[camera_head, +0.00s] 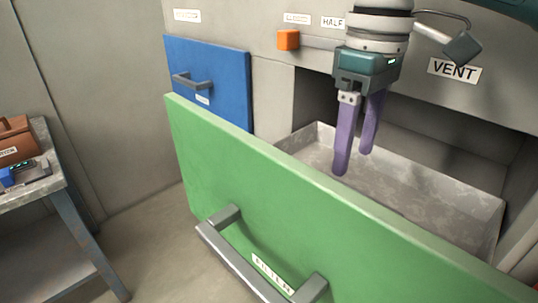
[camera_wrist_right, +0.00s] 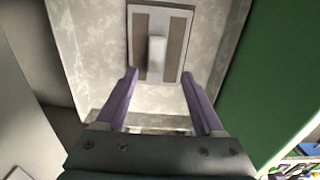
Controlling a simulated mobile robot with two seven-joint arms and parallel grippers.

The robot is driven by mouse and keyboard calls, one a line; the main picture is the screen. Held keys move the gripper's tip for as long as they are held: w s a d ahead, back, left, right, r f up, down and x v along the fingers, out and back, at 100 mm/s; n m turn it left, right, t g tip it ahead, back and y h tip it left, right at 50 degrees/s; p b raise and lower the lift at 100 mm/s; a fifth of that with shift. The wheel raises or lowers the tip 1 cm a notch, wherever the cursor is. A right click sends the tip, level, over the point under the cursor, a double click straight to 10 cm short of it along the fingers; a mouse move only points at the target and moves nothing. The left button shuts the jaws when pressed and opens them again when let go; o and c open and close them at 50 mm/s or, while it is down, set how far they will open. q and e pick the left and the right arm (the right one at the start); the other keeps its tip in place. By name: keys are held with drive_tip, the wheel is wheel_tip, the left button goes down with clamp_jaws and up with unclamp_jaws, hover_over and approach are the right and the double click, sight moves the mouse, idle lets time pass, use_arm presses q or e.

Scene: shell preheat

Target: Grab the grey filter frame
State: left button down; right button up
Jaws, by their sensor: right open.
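The filter frame (camera_wrist_right: 142,38) shows in the right wrist view as a rectangular plate with a pale border, grey-brown panels and a light upright grip (camera_wrist_right: 157,55) in its middle. It lies on the floor of the open metal drawer. In the head view the frame cannot be seen; the green drawer front labelled FILTER (camera_head: 270,200) blocks the near part of the drawer. My right gripper (camera_head: 353,162) points down over the drawer, its purple fingers open and apart. In the wrist view its fingertips (camera_wrist_right: 159,73) lie either side of the grip, with nothing between them held. My left gripper is not in view.
The drawer's metal tray (camera_head: 470,188) has raised walls. A closed blue drawer (camera_head: 222,75) is at the left. An orange-ended lever (camera_head: 288,40) sits near the HALF label, and a VENT label (camera_head: 453,70) at right. A side table (camera_head: 55,185) holds a brown case (camera_head: 15,142).

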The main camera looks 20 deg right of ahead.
drive_tip(key=f, duration=0.6)
drive_tip(key=shift+d+f, duration=0.25)
drive_tip(key=shift+d, duration=0.05)
clamp_jaws()
idle(1.1)
